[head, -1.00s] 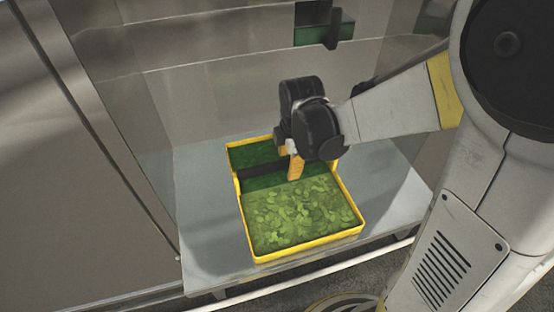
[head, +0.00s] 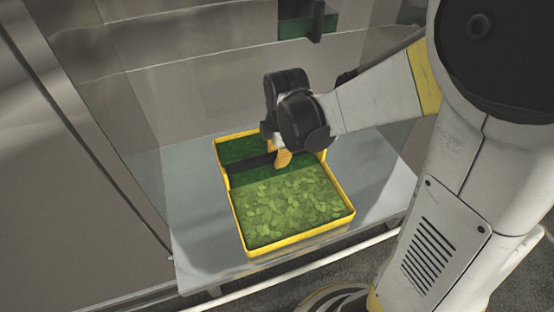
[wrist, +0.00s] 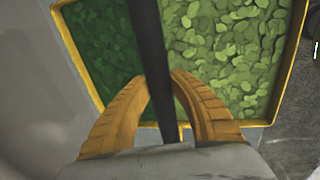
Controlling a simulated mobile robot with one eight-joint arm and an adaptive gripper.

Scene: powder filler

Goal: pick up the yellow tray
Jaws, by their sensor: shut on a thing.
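The yellow tray (head: 343,222) is on the grey metal table in the head view, with dark green leaves in its back part and light green leaves in its front part. A dark bar (head: 247,164) crosses it between the two parts. My gripper (head: 281,160) is above the tray, its orange fingers pointing down at the bar. In the wrist view, the fingers (wrist: 160,82) are closed around the dark bar (wrist: 150,40); the yellow rim (wrist: 80,70) shows beyond. I cannot tell whether the tray is clear of the table.
The grey table (head: 195,230) has bare surface left and right of the tray. Metal walls (head: 190,100) stand behind and to the left. A green box with a dark handle (head: 305,25) is on the back wall. A pale rail (head: 300,275) runs along the front.

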